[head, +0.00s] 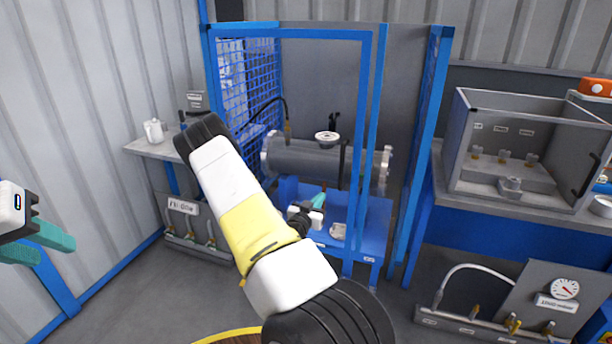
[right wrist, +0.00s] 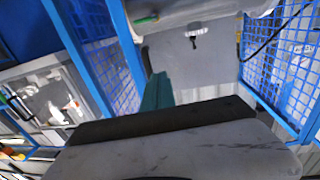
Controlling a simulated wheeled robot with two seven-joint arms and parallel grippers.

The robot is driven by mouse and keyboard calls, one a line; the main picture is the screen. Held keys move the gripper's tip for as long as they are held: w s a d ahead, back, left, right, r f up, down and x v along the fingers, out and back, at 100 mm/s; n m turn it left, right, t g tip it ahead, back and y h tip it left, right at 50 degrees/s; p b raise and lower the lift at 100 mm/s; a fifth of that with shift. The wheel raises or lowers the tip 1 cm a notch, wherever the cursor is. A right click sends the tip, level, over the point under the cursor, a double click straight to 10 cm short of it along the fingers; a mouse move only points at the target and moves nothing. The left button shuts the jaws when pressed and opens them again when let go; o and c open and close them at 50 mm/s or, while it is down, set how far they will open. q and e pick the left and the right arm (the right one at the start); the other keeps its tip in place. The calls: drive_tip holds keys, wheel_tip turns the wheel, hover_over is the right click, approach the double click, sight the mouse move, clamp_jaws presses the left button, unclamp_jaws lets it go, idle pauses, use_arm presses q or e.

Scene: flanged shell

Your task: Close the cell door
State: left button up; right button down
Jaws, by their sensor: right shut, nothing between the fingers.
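The cell is a blue-framed enclosure with mesh on its left side. A blue rectangular frame (head: 290,33) stands across its front, and a narrow blue mesh panel (head: 430,130) stands at its right; I cannot tell for certain which is the door. My right gripper (head: 319,200) is shut and empty, low in front of the grey cylinder and partly hidden by my arm. Its teal fingers also show in the right wrist view (right wrist: 157,92), with blue mesh on both sides. My left gripper (head: 40,243) is open and empty at the left edge, away from the cell.
A grey flanged cylinder (head: 310,158) lies on a blue stand (head: 375,225) in the cell. A shelf with a white jug (head: 154,131) is at left. A grey box (head: 530,150) and gauge panel (head: 564,290) stand at right. Floor shows at lower left.

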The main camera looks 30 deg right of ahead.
sight(337, 176)
drive_tip(key=x, duration=1.4)
